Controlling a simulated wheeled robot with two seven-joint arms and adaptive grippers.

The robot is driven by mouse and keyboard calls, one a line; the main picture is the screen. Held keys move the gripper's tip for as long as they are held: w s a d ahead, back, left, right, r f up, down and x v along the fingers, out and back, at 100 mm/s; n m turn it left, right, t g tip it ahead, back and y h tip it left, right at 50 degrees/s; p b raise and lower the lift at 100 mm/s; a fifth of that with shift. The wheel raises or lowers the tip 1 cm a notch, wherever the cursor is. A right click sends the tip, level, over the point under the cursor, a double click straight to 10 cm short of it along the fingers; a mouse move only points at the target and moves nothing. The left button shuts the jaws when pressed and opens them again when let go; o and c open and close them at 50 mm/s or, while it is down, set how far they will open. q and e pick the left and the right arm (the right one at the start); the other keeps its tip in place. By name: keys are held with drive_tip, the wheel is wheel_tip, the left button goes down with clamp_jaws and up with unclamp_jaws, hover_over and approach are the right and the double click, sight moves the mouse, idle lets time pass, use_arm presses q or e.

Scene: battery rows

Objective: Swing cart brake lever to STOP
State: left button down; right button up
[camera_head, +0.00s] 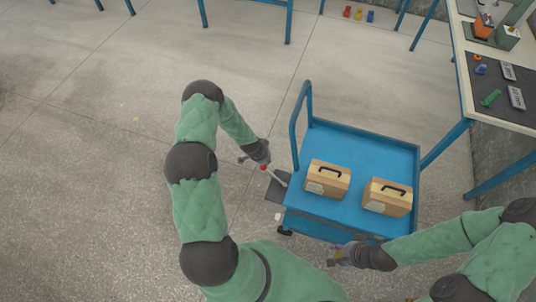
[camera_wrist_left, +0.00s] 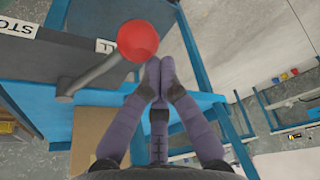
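The brake lever shows in the left wrist view as a grey rod (camera_wrist_left: 95,73) with a red ball knob (camera_wrist_left: 137,38). Its dark plate (camera_wrist_left: 45,60) has a label reading "STO", cut off by the frame, and one ending in "LL"; the rod leans to the "LL" side. The red knob (camera_head: 264,168) also shows in the head view, at the left side of the blue cart (camera_head: 340,222). My left gripper (camera_wrist_left: 160,66) has its fingertips together beside the knob, with nothing seen between them; contact is unclear. My right gripper (camera_head: 338,256) is low by the cart's front edge, its opening unclear.
A workbench (camera_head: 500,100) with tools stands at right. Floor to the left is open.

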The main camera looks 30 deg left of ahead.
use_arm(q)
drive_tip(key=shift+s+n+p, duration=0.4)
drive_tip(key=shift+s+p, duration=0.1)
drive_tip(key=shift+p, duration=0.35)
drive_tip(key=shift+s+y, duration=0.15)
drive_tip(key=shift+y, duration=0.15)
drive_tip(key=shift+s+a+n+p, duration=0.1)
drive_tip(key=shift+s+n+p, duration=0.1)
drive_tip(key=shift+n+p, duration=0.2)
drive_tip(key=shift+s+a+n, duration=0.1)
drive_tip(key=shift+s+n, duration=0.3)
drive_tip(key=shift+s, duration=0.05)
drive_tip(key=s+d+n+y+p, duration=0.2)
drive_tip(key=s+n+y, duration=0.1)
drive_tip(key=s+n, duration=0.6)
drive_tip(key=shift+s+d+g, duration=0.3)
drive_tip(key=shift+s+g, duration=0.1)
drive_tip(key=shift+s, duration=0.2)
drive_tip(key=shift+a, duration=0.1)
